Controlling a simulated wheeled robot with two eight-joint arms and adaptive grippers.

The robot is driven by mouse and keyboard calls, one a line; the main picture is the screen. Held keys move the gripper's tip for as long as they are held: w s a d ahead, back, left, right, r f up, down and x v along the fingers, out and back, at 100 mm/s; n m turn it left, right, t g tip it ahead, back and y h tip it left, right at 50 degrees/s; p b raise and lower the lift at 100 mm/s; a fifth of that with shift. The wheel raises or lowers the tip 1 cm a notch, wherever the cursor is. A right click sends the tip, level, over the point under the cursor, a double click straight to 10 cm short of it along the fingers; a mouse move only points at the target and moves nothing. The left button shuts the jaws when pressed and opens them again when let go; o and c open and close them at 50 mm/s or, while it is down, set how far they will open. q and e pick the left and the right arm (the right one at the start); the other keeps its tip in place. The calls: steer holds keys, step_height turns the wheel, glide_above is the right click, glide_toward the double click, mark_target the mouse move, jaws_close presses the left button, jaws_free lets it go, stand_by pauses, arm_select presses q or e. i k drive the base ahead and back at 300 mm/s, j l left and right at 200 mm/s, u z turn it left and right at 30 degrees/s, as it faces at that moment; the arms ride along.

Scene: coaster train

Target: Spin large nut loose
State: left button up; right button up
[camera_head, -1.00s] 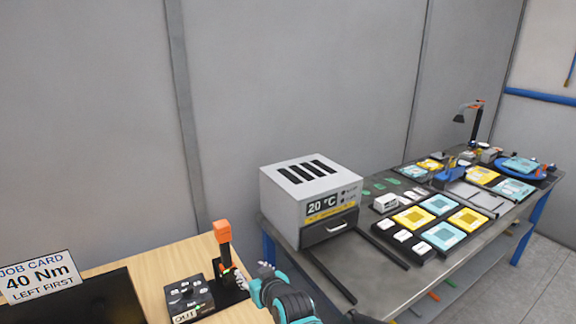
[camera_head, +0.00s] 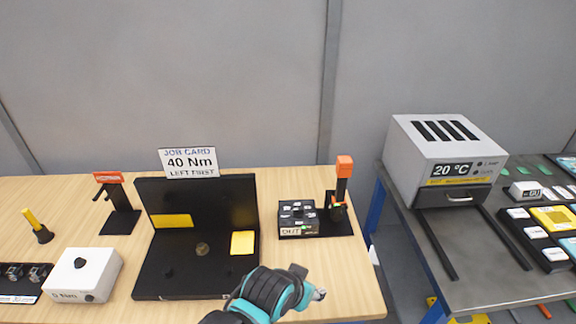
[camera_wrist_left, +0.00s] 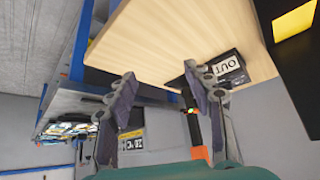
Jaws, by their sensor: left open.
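A large nut cannot be made out clearly. A small round brownish piece (camera_head: 202,249) sits on the base of the black L-shaped fixture (camera_head: 190,282); I cannot tell if it is the nut. The fixture carries two yellow plates. My left gripper (camera_head: 318,294) is at the table's front, right of the fixture and before the OUT box. Its fingers are spread and empty in the left wrist view (camera_wrist_left: 160,88). My right gripper is not in view.
The black OUT box (camera_head: 298,218) and an orange-handled tool (camera_head: 344,168) stand at the table's right. A white box (camera_head: 85,272), a red-topped stand (camera_head: 118,205) and a yellow-handled tool (camera_head: 38,225) are left. A grey oven (camera_head: 445,150) stands on another bench.

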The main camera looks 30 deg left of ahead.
mark_target(203, 250)
steer(key=u, duration=1.75)
